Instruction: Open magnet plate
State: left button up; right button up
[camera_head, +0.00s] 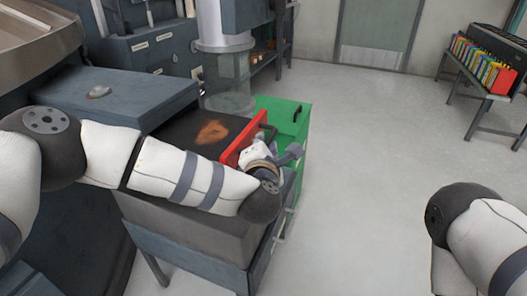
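A red plate (243,138), which looks like the magnet plate, stands on edge at the right end of a dark box top with an orange-brown patch (212,132). A dark handle (269,132) shows on the plate's right side. My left arm reaches in from the left across the front of the box. My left gripper (289,154) is right beside the red plate, near the handle, in front of the green container. Its grey fingers are small and partly hidden, so I cannot tell if they touch the handle. My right gripper is out of view; only my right arm shows at lower right.
An open green container (303,128) adjoins the plate. A clear cylinder (229,85) stands behind the box, and a grey cabinet (115,92) to its left. The floor (370,150) to the right is clear up to a rack of coloured folders (484,62).

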pick_arm(q)
jog(key=v, duration=1)
jog(key=s+a+f+m+g+h+p, duration=0.3)
jog(key=s+f+m+g, duration=0.5)
jog(key=s+f+m, duration=0.85)
jog(key=s+a+f+m+g+y, duration=0.1)
jog(key=s+a+f+m+g, duration=0.1)
jog(key=s+a, duration=0.4)
jog(key=s+a+f+m+g+y, duration=0.1)
jog(key=s+a+f+m+g, duration=0.2)
jog(key=s, duration=1)
jog(key=s+a+f+m+g+y, duration=0.1)
jog(key=s+a+f+m+g, duration=0.1)
jog(key=s+a+g, duration=0.3)
jog(key=s+a, duration=0.4)
jog(key=shift+s+f, duration=0.3)
jog(key=shift+s, duration=0.1)
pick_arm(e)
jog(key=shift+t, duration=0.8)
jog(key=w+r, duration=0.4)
pick_arm(q)
jog(key=shift+m, duration=0.25)
